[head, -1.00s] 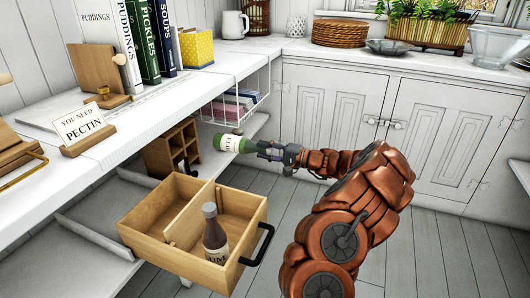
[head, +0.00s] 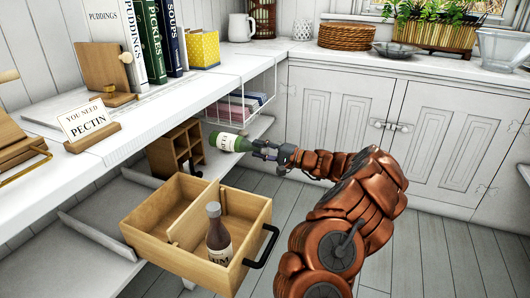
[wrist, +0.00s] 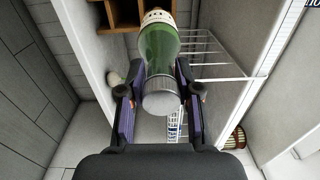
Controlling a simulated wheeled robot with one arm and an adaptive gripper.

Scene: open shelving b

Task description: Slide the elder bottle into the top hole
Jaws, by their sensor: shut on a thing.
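A green bottle with a pale label (head: 229,142) lies sideways in my gripper (head: 262,150), at shelf height. In the wrist view the green bottle (wrist: 159,55) sits between the two fingers of my gripper (wrist: 158,97), its grey end toward me and its far end toward the wooden rack. The brown wooden rack with square holes (head: 178,148) stands on the lower shelf, left of the bottle. In the wrist view the rack (wrist: 122,14) shows at the top, partly hidden by the bottle. I cannot read the bottle's full label.
An open wooden drawer box (head: 165,222) with a black handle holds a brown bottle (head: 218,235) below my gripper. A white wire basket (head: 258,97) with books hangs under the counter (head: 185,92), close behind the green bottle. Floor to the right is clear.

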